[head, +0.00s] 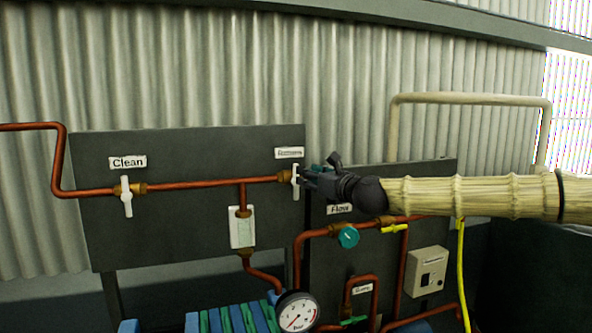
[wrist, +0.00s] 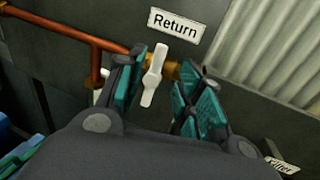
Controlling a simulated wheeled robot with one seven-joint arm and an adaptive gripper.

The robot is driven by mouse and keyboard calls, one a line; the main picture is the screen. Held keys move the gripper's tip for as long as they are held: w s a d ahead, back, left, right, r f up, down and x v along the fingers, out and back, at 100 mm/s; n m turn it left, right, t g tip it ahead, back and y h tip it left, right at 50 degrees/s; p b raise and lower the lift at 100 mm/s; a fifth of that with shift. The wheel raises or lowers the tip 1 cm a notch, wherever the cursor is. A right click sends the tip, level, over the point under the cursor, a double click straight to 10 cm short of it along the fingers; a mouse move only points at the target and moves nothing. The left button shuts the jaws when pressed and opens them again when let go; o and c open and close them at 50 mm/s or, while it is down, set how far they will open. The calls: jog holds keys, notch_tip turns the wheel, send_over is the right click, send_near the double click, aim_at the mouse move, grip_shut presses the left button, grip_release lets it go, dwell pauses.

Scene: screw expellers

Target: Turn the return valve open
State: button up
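The return valve's white handle (head: 296,182) stands roughly upright across the copper pipe in the head view, just left of my gripper (head: 308,178). In the wrist view the white handle (wrist: 154,75) shows between the two teal-padded fingers of my gripper (wrist: 160,88), with a gap on each side. My gripper is open and holds nothing. The white label "Return" (wrist: 174,24) is above the handle. In the head view the label (head: 289,153) is too small to read clearly. The fingers partly hide the valve's right side in the head view.
A Clean valve (head: 126,196) with a white handle sits left on the same pipe (head: 200,184). A teal Flow knob (head: 348,237) is below my arm. A pressure gauge (head: 297,312) and a yellow-handled valve (head: 394,228) are lower. The dark panel (head: 190,155) lies close behind.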

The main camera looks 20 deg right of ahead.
jog(key=shift+p+x, duration=1.2)
jog(key=shift+x, duration=2.25)
jog(key=shift+a, duration=0.1)
grip_shut()
